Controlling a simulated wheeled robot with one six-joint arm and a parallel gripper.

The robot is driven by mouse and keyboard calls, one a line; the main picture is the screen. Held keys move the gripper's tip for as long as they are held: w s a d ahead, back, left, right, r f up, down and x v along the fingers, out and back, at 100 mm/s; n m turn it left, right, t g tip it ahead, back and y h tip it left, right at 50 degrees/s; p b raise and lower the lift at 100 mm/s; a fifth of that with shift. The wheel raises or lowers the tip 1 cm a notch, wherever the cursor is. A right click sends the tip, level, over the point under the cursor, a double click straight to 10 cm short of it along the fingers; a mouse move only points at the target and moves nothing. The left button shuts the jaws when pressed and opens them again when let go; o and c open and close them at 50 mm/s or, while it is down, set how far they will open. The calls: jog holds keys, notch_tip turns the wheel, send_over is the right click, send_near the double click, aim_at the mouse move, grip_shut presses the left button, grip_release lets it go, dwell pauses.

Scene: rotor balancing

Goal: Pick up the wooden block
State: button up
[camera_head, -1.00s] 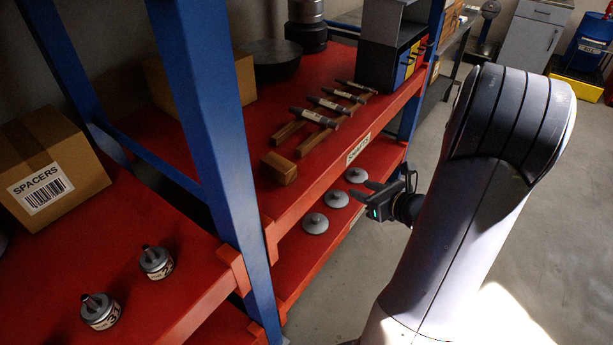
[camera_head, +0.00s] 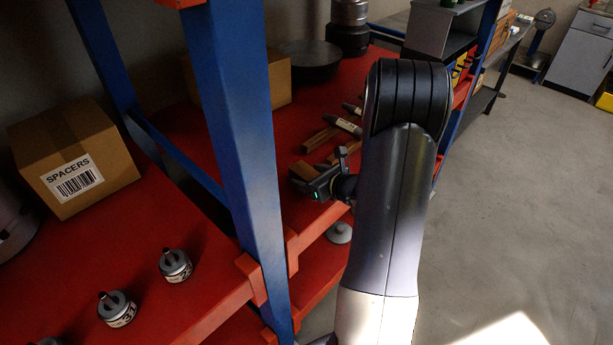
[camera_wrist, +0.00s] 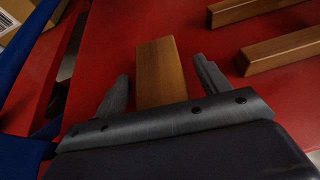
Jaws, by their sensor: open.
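The wooden block (camera_wrist: 162,72) is a short brown bar lying on the red shelf. In the wrist view it sits between the two spread fingers of my gripper (camera_wrist: 160,88), with a gap to the finger on each side. Its near end is hidden behind the gripper body. In the head view the block (camera_head: 313,171) is at the shelf's front edge, partly covered by my gripper (camera_head: 303,184). My gripper is open and holds nothing.
Wooden rests (camera_wrist: 283,50) lie right of the block. A blue post (camera_head: 238,130) stands left of my gripper. A spacers box (camera_head: 72,158) and weights (camera_head: 176,265) are on the left shelf. Grey discs (camera_head: 339,232) lie on the lower shelf.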

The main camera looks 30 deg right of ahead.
jog(key=shift+w+a+f, duration=0.15)
jog(key=shift+w+f, duration=0.15)
jog(key=shift+w, duration=0.35)
jog(key=shift+c, duration=0.3)
jog(key=c, duration=1.1)
